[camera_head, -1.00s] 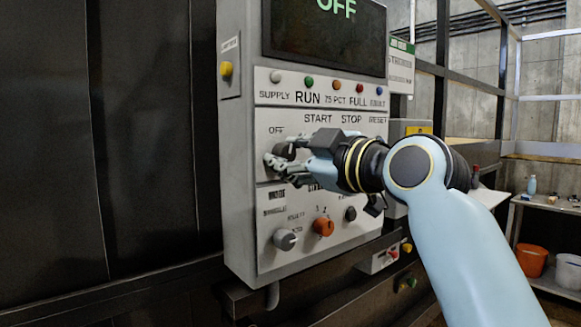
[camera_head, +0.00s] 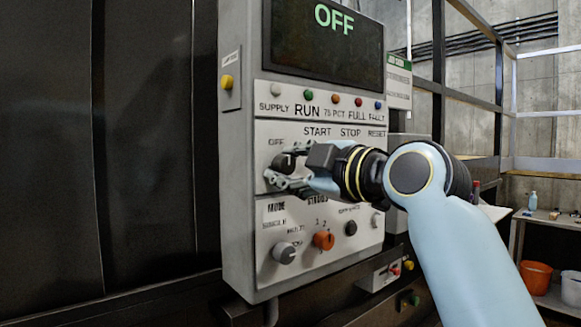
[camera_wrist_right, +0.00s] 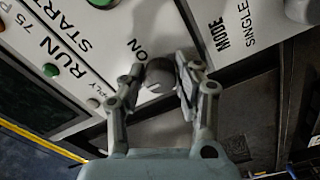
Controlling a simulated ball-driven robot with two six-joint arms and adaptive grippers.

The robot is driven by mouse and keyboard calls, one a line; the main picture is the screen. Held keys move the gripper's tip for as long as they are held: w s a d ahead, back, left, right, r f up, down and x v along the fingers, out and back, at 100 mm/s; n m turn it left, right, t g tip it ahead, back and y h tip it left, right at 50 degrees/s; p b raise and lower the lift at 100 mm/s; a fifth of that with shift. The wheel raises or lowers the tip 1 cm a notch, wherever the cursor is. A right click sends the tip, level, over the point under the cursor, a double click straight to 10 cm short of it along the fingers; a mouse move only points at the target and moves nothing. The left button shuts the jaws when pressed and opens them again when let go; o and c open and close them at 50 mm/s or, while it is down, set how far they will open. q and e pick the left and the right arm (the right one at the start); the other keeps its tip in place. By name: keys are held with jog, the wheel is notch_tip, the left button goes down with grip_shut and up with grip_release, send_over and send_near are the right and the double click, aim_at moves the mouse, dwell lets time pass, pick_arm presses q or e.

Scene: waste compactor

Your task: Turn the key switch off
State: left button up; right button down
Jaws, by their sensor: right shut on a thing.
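The key switch (camera_head: 282,162) is a dark round knob on the grey control panel, below and right of the OFF label. My right gripper (camera_head: 284,166) reaches in from the right and is shut on it, one finger above and one below. In the right wrist view the grey knob (camera_wrist_right: 158,76) sits between the two fingers of the right gripper (camera_wrist_right: 160,80), close to the ON label. The fingers partly hide the switch in the head view. The display (camera_head: 325,42) at the top reads OFF in green. My left gripper is not in view.
Below the switch are a grey mode knob (camera_head: 285,252), an orange selector (camera_head: 324,240) and a black button (camera_head: 351,229). A row of coloured lamps (camera_head: 308,95) lies above. A yellow button (camera_head: 228,82) is on the panel's left side. A shelf with buckets stands far right.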

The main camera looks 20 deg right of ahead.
jog(key=c, duration=0.9)
grip_release()
jog(key=shift+c, duration=0.2)
jog(key=shift+s, duration=0.1)
jog(key=v, duration=0.7)
jog(key=shift+s, duration=0.15)
